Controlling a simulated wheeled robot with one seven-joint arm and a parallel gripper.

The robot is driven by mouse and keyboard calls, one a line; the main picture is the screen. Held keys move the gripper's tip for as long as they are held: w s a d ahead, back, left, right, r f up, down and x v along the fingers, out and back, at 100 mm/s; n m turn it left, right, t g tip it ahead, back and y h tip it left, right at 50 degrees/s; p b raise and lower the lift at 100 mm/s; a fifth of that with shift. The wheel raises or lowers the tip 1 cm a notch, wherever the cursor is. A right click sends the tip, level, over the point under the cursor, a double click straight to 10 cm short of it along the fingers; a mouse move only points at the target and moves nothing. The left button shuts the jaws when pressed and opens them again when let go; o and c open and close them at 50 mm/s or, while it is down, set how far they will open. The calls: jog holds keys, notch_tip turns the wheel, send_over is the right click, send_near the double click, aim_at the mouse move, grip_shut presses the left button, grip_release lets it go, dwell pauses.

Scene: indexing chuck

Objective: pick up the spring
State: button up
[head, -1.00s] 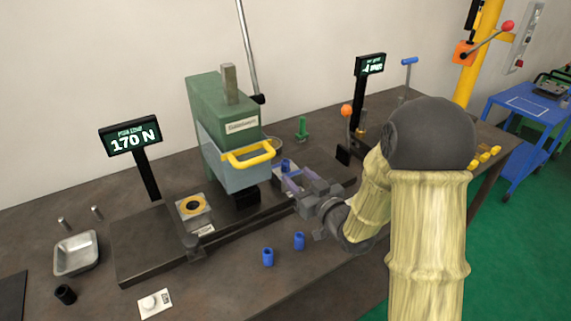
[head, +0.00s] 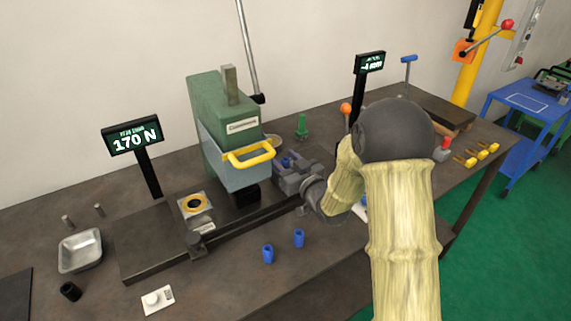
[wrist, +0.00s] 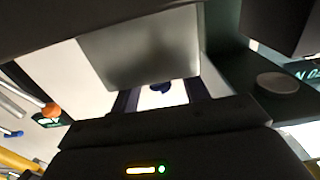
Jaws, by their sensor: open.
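A small dark blue piece shows between my gripper's fingers in the wrist view (wrist: 160,87); it looks like the spring, but its coils are too small to make out. In the head view this blue spring (head: 287,162) is partly hidden by my gripper. My gripper (head: 285,167) is open and reaches in low, just right of the green press. Its two fingers stand on either side of the blue piece, with gaps visible in the wrist view.
The green press (head: 222,120) with a yellow handle (head: 248,155) stands close left of my gripper. A display (head: 134,138) reads 170 N. A metal tray (head: 80,250) lies at left. A lever with an orange knob (head: 346,108) stands behind my arm.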

dwell(0.5)
grip_shut()
jog(key=shift+r, duration=0.15)
notch_tip(320, 180, up, 28)
jog(key=p, duration=0.2)
jog(key=shift+p, duration=0.3)
dwell(0.4)
